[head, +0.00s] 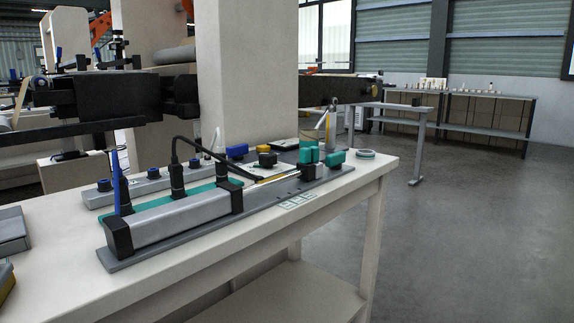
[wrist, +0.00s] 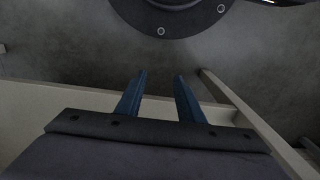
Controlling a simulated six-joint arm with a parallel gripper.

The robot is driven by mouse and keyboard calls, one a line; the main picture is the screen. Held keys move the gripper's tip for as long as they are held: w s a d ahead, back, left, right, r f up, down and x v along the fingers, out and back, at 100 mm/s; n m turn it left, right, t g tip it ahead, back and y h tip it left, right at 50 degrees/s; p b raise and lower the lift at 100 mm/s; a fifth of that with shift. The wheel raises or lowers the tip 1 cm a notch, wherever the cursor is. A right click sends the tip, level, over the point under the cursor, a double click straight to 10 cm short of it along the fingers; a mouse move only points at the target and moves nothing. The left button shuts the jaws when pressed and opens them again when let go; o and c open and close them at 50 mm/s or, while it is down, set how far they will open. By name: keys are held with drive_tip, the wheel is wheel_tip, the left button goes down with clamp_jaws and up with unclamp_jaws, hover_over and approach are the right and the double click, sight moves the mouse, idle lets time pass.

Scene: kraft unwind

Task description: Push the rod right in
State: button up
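A silver cylinder (head: 182,217) with black end caps lies on a long grey base plate (head: 262,199) on the table. A thin, bright rod (head: 275,178) runs out of its right end and stands out along the plate. The rod's far end is near small black and teal blocks (head: 309,156), where I cannot make out its tip. In the wrist view my gripper (wrist: 160,77) has two blue fingers apart with nothing between them. The wrist view shows neither cylinder nor rod, and I cannot make out my gripper in the head view.
Pale beams (wrist: 235,100) and grey floor lie below my gripper.

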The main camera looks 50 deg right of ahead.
drive_tip(key=s+d+r+m+g+h+p, duration=0.15)
drive_tip(key=d+r+m+p, duration=0.25)
drive_tip(key=d+r+p, duration=1.05)
drive_tip(key=s+d+r+m+t+y+p, duration=0.1)
drive_tip(key=s+d+r+m+p, duration=0.35)
drive_tip(key=r+p, duration=1.1)
wheel_tip(320, 180, up, 30)
drive_tip(key=m+p, duration=1)
drive_tip(key=p, duration=2.2)
hover_over(305, 148)
drive_tip(key=shift+n, duration=0.25)
drive_tip(key=shift+f+p, duration=1)
drive_tip(key=shift+f, duration=2.7)
clamp_jaws()
